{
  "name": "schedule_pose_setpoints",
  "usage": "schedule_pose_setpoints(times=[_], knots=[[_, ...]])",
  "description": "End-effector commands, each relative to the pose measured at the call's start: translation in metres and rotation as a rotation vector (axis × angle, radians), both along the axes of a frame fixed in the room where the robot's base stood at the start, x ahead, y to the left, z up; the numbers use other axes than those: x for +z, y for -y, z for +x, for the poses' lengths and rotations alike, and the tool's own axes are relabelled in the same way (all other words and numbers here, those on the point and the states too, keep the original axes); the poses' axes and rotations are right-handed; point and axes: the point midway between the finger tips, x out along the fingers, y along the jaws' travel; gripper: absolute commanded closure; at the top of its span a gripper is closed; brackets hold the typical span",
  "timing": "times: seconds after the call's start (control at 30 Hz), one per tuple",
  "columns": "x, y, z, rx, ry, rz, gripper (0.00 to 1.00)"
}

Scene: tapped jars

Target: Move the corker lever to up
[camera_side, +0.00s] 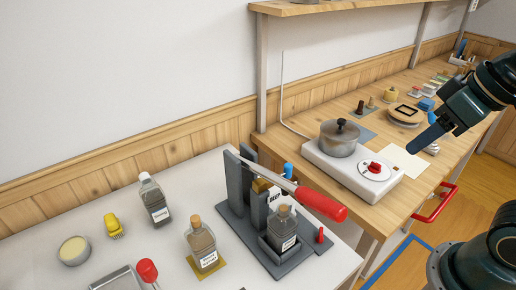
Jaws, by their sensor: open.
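The corker (258,206) is a grey stand on a flat base at the front edge of the white table. Its metal lever (279,180) slopes down to the right and ends in a red handle (321,203). A corked, labelled bottle (282,228) stands in the holder of the corker, below the lever. My gripper (418,146) is at the upper right, above the wooden bench and well away from the lever. It is open and holds nothing visible; its fingers overlap in this view.
A hot plate (345,182) with a lidded pot (340,139) stands right of the corker. A second bottle (201,244) and a dark-filled bottle (154,201) stand to its left. A small red peg (320,236) rises from the corker base. A shelf post stands behind.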

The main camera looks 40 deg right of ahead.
Motion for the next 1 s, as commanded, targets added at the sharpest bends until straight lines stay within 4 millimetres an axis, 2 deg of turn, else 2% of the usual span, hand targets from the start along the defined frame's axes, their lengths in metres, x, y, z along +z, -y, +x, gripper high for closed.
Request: schedule_pose_setpoints(times=[0.27,0.63,0.87,0.9,1.0], knots=[[-0.004,0.013,-0.009,-0.009,0.039,-0.035,0.52],[-0.005,0.015,-0.010,-0.010,0.043,-0.041,0.52],[-0.006,0.013,-0.007,-0.028,0.030,-0.023,0.97],[-0.006,0.012,-0.006,-0.039,0.024,-0.012,1.00],[-0.009,0.007,-0.002,-0.078,-0.003,0.025,1.00]])
